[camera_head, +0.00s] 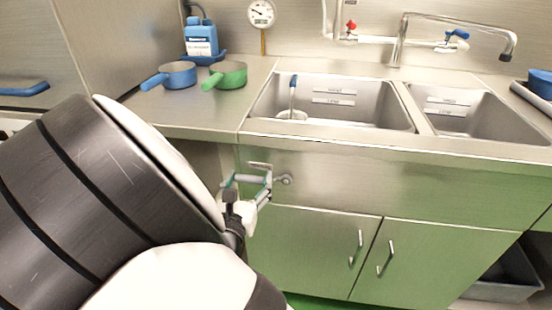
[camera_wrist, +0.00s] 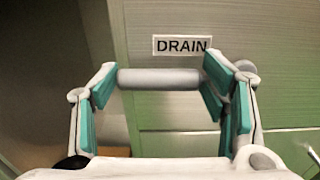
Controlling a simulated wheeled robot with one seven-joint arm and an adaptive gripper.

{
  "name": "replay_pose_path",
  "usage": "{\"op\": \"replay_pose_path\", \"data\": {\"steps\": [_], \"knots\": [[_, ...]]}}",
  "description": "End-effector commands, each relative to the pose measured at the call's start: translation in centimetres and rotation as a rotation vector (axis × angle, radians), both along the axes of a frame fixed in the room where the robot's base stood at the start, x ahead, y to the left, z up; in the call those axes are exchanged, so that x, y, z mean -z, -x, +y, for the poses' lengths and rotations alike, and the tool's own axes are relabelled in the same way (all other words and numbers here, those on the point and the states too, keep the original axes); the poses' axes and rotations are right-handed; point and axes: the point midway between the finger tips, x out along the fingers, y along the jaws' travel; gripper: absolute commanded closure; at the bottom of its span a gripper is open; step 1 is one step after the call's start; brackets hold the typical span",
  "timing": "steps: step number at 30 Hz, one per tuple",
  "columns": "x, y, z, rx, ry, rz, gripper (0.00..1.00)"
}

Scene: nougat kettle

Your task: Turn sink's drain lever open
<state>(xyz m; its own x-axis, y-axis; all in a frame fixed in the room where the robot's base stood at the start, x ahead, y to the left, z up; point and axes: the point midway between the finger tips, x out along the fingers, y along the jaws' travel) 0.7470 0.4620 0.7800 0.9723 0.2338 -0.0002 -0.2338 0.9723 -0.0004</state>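The drain lever is a grey bar with a round pivot (camera_head: 285,179) on the steel front panel under the sink. In the wrist view the bar (camera_wrist: 160,79) lies level, just below a "DRAIN" label (camera_wrist: 181,45). My gripper (camera_head: 248,184) is at the lever. In the wrist view my gripper (camera_wrist: 160,72) is spread wide, with teal-padded fingers left and right of the bar's visible length. The right finger hides the bar's pivot end in part. I cannot tell whether a finger touches the bar. The sink's left basin (camera_head: 350,104) holds a small blue-handled item (camera_head: 292,84).
A blue pan (camera_head: 178,74) and a green pan (camera_head: 228,74) stand on the left counter by a blue bottle (camera_head: 201,40). Cabinet doors with handles (camera_head: 355,250) are below the panel. A grey bin (camera_head: 503,280) is at lower right. The faucet (camera_head: 396,45) stands behind the basins.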

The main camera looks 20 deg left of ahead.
Motion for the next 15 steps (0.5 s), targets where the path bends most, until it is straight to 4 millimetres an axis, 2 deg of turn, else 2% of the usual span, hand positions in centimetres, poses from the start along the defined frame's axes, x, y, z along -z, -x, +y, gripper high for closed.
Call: {"op": "replay_pose_path", "data": {"steps": [1,6,15], "knots": [[-0.01,0.0,0.01,0.0,0.0,0.0,0.52],[-0.01,-0.01,0.0,0.0,0.0,0.0,0.91],[-0.46,-0.01,-0.02,0.0,-0.046,0.01,0.93]]}}
